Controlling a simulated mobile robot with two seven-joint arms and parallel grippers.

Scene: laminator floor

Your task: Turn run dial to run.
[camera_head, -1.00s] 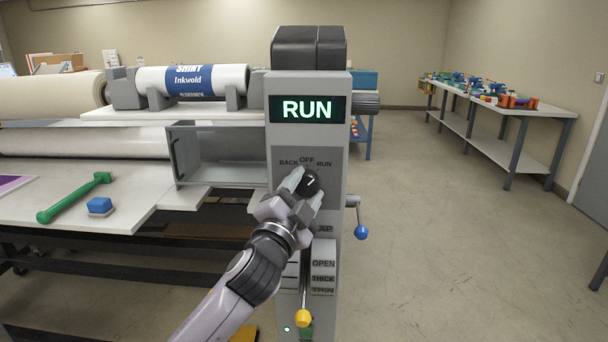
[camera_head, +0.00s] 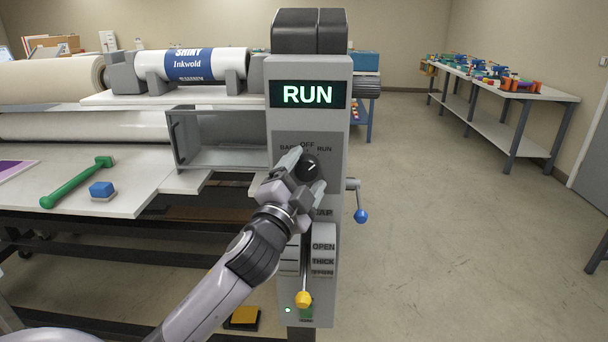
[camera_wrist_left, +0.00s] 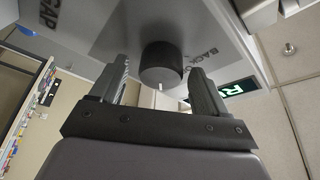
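The run dial (camera_head: 309,167) is a round black knob with a white mark on the grey control column. Its mark points up and right, toward the RUN label (camera_head: 324,149). The display (camera_head: 307,95) above reads RUN in green. My left gripper (camera_head: 306,173) is at the dial with its fingers spread. In the left wrist view the dial (camera_wrist_left: 161,64) stands ahead of the left gripper (camera_wrist_left: 158,88), between the lines of its two fingers, with visible gaps on both sides. My right gripper is not in view.
A blue-knobbed crank (camera_head: 360,215) sticks out right of the column. A yellow-knobbed lever (camera_head: 303,298) is below the dial. Open floor lies to the right.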

